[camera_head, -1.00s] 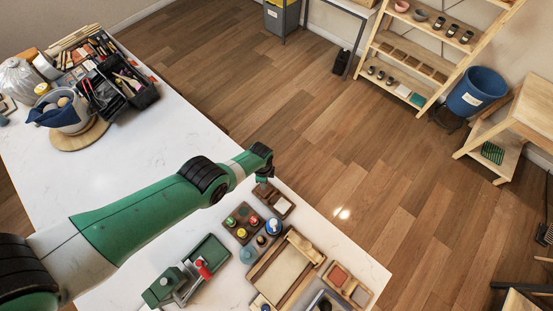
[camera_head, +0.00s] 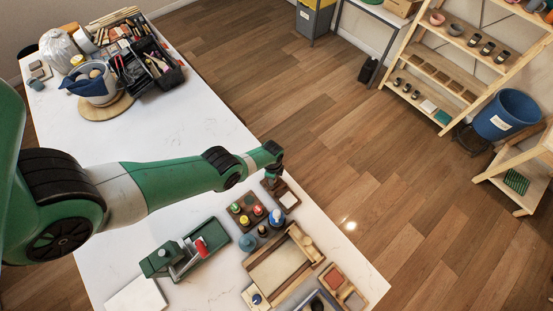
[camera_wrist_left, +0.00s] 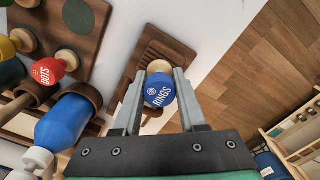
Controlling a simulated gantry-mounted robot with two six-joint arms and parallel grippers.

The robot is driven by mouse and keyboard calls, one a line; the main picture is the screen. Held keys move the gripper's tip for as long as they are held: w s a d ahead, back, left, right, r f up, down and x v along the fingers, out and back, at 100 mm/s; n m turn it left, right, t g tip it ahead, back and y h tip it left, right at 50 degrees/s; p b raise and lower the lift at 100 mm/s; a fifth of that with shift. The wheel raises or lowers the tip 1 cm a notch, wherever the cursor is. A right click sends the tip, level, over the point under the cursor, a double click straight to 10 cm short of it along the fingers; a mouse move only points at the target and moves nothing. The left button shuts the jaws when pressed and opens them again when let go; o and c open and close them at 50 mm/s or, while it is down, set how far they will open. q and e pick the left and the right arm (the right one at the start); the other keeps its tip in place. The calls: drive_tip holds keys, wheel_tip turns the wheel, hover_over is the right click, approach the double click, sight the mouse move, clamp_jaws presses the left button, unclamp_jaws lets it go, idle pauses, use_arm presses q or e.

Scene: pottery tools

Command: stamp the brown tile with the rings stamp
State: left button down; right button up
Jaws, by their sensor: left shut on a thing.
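The rings stamp (camera_wrist_left: 160,88) has a blue top marked RINGS. My left gripper (camera_wrist_left: 158,80) is shut on it, one finger on each side. Below and behind it in the wrist view is a dark brown board (camera_wrist_left: 165,45) with grooves; the stamp hides part of it. In the head view my left gripper (camera_head: 273,177) is over a dark brown holder (camera_head: 292,207) with a pale square at the table's far edge. I cannot tell which piece is the brown tile, nor whether the stamp touches the board. My right gripper is out of view.
A stamp rack (camera_head: 236,213) with coloured stamps stands close to the holder; the red DOTS stamp (camera_wrist_left: 48,70) and a blue bottle (camera_wrist_left: 65,122) are left of my gripper. A wooden frame (camera_head: 252,268), a green press (camera_head: 160,262) and a tile tray (camera_head: 352,300) lie nearer.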

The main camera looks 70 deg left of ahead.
use_arm(q)
drive_tip(key=shift+f+b, duration=0.65)
idle(0.6)
idle(0.4)
